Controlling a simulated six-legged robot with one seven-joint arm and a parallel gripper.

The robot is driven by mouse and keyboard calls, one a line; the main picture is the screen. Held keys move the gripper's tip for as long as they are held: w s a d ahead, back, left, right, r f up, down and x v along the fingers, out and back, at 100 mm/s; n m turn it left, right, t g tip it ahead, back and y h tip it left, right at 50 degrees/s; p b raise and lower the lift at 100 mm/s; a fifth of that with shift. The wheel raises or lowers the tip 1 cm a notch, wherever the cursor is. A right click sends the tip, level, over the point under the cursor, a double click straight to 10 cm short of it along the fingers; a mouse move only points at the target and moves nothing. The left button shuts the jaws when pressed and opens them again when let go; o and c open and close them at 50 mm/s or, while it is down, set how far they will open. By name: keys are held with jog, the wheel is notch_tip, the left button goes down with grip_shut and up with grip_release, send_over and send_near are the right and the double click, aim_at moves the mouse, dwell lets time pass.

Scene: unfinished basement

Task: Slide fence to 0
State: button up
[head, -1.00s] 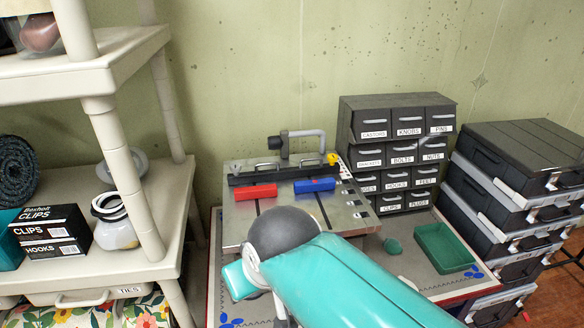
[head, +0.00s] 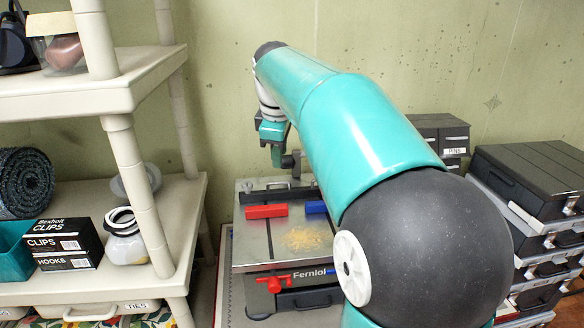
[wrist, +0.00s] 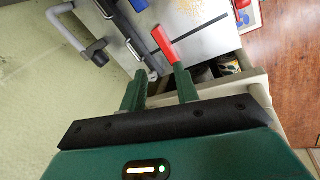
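A steel machine table (head: 255,250) marked "Ferniol" carries a black fence bar (head: 262,196) across its back. A red block (head: 267,211) and a blue block (head: 316,207) sit in front of the bar. In the wrist view the fence bar (wrist: 128,28) runs down toward my fingers, with the red block (wrist: 165,42) beside it. My gripper (wrist: 160,73) is open, its two green fingers apart and nothing clearly held between them. In the head view my gripper (head: 274,150) is above the fence's back edge. My arm hides the table's right side; no scale is readable.
A grey pipe (wrist: 72,32) rises behind the fence, close to my gripper. Sawdust (head: 308,240) lies on the table, and a red knob (head: 274,284) is on its front. A cream shelf (head: 100,215) stands left; black cases (head: 540,180) are stacked right.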

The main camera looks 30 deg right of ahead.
jog(key=w+d+f+n+y, duration=0.1)
jog(key=w+d+n, duration=0.15)
jog(key=d, duration=0.65)
jog(key=w+d+f+n, duration=0.1)
jog(key=w+d+n, duration=0.15)
jog(key=d, duration=0.65)
jog(key=shift+m+g, duration=0.4)
jog(key=shift+m, duration=0.1)
jog(key=w+f, duration=0.1)
jog(key=f, duration=0.8)
jog(key=w+f, duration=0.1)
jog(key=f, duration=0.3)
jog(key=shift+w+d+f, duration=0.25)
jog(key=shift+w+d, duration=0.05)
jog(key=shift+d, duration=0.1)
grip_shut()
